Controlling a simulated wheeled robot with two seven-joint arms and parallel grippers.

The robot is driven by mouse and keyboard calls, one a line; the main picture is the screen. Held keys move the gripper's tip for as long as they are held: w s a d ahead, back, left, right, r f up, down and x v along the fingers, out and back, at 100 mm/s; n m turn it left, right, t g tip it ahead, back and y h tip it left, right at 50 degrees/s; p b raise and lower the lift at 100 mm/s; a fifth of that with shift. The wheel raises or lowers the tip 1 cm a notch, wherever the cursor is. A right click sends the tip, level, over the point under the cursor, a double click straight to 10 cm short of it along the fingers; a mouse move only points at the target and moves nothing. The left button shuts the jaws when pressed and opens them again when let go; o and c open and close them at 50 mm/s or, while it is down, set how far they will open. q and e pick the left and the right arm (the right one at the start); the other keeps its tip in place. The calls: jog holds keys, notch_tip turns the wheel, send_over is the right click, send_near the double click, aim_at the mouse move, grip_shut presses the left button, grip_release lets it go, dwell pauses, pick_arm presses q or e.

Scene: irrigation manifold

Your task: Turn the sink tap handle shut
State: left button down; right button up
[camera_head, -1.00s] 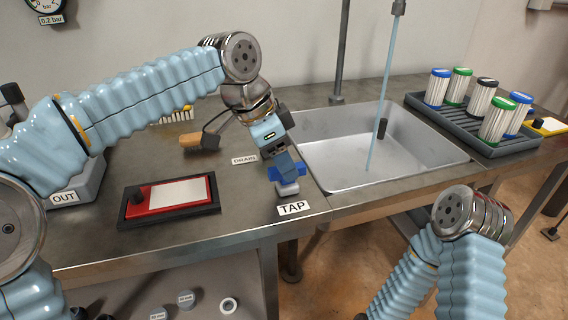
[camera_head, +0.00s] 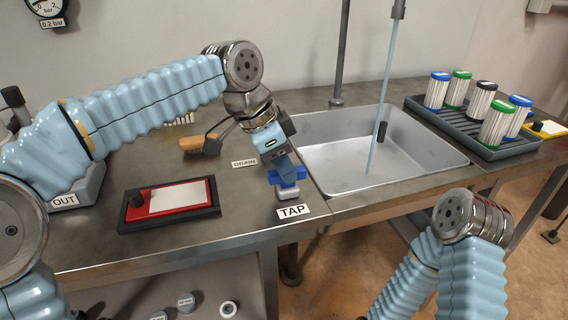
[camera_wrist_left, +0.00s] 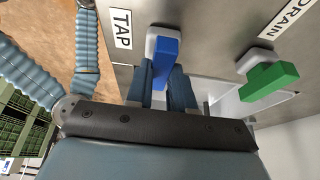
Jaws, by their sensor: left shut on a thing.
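The blue tap handle (camera_head: 289,175) sits on a pale base by the TAP label (camera_head: 292,211), at the counter's front edge left of the sink. In the left wrist view the blue handle (camera_wrist_left: 165,62) lies between the two fingers. My left gripper (camera_head: 283,166) comes down on it from above and is shut on it; the fingers hide part of its sides. A stream of water (camera_head: 384,90) falls from the spout (camera_head: 398,10) into the sink (camera_head: 340,175). My right arm shows at the lower right, but its gripper is out of view.
A green handle (camera_wrist_left: 270,82) stands beside the tap handle near the DRAIN label (camera_head: 244,162). A red-and-white panel (camera_head: 178,198) lies on the counter to the left, with a wooden-handled brush (camera_head: 196,143) behind. A grey tray (camera_head: 435,113) of filter cartridges stands right of the sink.

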pick_arm(q)
jog(key=shift+w+r+m+g+p, duration=0.1)
jog(key=shift+m+g+p, duration=0.45)
jog(key=shift+m, duration=0.55)
jog(key=m, duration=0.2)
jog(key=shift+m+g+p, duration=0.3)
jog(key=shift+m+g, duration=0.05)
jog(key=shift+m, duration=0.05)
jog(key=m+g, duration=0.1)
jog(key=m, duration=0.2)
jog(key=m+g, duration=0.1)
jog(key=m, duration=0.2)
jog(key=shift+w+d+y, duration=0.1)
jog(key=shift+w+y, duration=0.1)
jog(key=shift+y, duration=0.1)
jog(key=m+y, duration=0.1)
jog(key=m, duration=0.2)
jog(key=m+g+y, duration=0.1)
jog(key=m, duration=0.2)
jog(key=shift+w+d+m+g, duration=0.1)
jog(key=shift+m+g, duration=0.2)
jog(key=c, duration=1)
grip_release()
